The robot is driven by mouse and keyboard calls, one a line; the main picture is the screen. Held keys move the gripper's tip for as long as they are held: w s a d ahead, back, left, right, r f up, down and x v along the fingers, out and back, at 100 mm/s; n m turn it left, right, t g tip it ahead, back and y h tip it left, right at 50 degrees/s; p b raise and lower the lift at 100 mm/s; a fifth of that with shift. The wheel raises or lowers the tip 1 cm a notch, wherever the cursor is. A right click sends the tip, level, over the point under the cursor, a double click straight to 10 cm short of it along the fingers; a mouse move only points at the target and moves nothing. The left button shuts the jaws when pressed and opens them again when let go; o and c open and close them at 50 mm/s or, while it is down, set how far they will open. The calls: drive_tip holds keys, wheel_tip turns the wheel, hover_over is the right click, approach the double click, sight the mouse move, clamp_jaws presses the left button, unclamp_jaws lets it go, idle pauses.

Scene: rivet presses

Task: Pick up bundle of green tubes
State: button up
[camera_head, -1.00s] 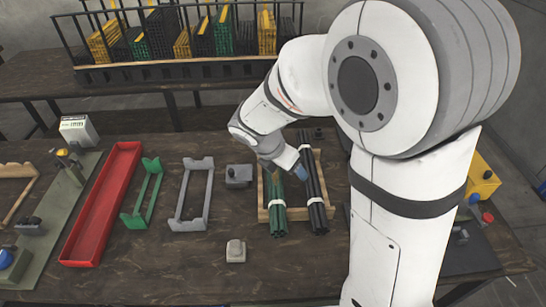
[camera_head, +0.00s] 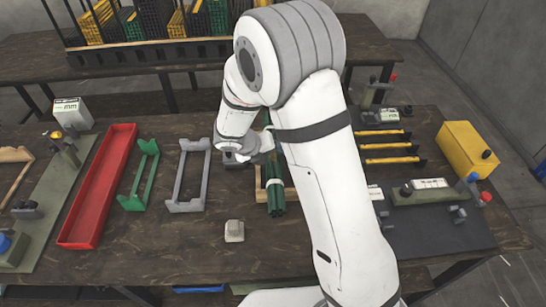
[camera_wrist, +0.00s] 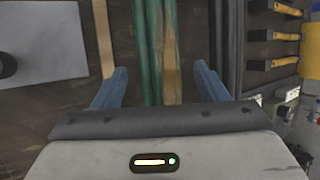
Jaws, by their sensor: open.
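The bundle of green tubes (camera_head: 275,197) lies lengthwise in a wooden tray (camera_head: 259,208), partly hidden by my arm in the head view. It also shows in the wrist view as long green tubes (camera_wrist: 148,50) running between the fingers. My gripper (camera_wrist: 158,85) is open above the bundle, with one blue finger on each side. I cannot tell how far above the tubes the fingertips are. In the wrist view dark tubes (camera_wrist: 229,45) lie just right of the right finger.
A grey cradle (camera_head: 188,175), a green cradle (camera_head: 140,175) and a red tray (camera_head: 98,190) stand to the left. A small grey block (camera_head: 234,231) is in front. Yellow-handled tools (camera_head: 385,147) and a yellow box (camera_head: 467,150) are on the right.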

drive_tip(key=shift+w+d+f, duration=0.1)
drive_tip(key=shift+d+f, duration=0.05)
drive_tip(key=shift+f, duration=0.1)
drive_tip(key=shift+c, duration=0.2)
clamp_jaws()
idle(0.4)
